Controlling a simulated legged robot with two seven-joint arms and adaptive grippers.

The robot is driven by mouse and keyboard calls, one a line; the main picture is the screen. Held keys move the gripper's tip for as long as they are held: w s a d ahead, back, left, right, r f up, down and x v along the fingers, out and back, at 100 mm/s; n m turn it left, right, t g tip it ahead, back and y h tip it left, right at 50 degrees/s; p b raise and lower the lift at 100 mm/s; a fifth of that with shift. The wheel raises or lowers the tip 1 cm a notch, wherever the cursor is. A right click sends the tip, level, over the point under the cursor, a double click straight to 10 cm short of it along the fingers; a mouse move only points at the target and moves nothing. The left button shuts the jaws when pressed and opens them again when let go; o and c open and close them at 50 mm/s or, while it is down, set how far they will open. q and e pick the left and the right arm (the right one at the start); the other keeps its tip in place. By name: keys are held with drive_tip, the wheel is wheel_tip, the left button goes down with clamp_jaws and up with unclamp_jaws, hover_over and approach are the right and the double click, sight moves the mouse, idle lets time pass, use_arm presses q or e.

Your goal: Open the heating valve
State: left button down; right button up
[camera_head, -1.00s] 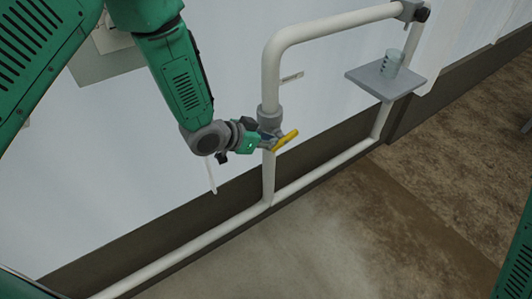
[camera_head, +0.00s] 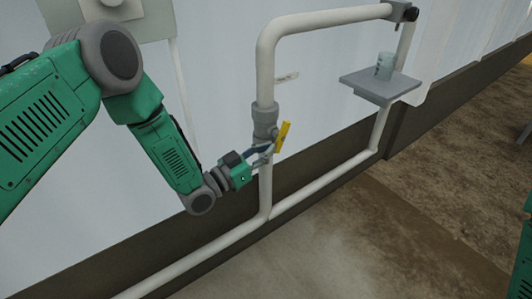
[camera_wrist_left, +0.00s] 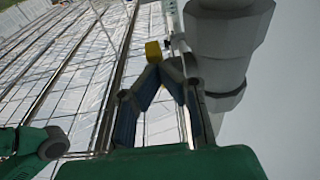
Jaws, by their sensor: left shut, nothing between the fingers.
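The heating valve (camera_head: 265,120) is a grey body on the white vertical pipe, with a yellow lever handle (camera_head: 283,137) on its right side. The handle points steeply up, leaning slightly right. My left gripper (camera_head: 268,149) is shut and empty, its tips close to the handle's lower end; I cannot tell whether they touch. In the left wrist view the fingertips (camera_wrist_left: 163,66) meet just below the yellow handle end (camera_wrist_left: 153,51), beside the grey valve body (camera_wrist_left: 225,55). My right gripper is out of view.
The white pipe (camera_head: 330,18) bends across the top and runs low along the wall. A grey shelf (camera_head: 365,86) with a translucent cup (camera_head: 386,66) is fixed to the right. A grey box (camera_head: 150,25) hangs upper left. The floor (camera_head: 390,235) in front is clear.

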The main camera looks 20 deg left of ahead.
use_arm(q)
drive_tip(key=shift+w+d+f, duration=0.2)
drive_tip(key=shift+w+f, duration=0.15)
drive_tip(key=shift+f, duration=0.35)
drive_tip(key=shift+w+d+f, duration=0.2)
idle(0.5)
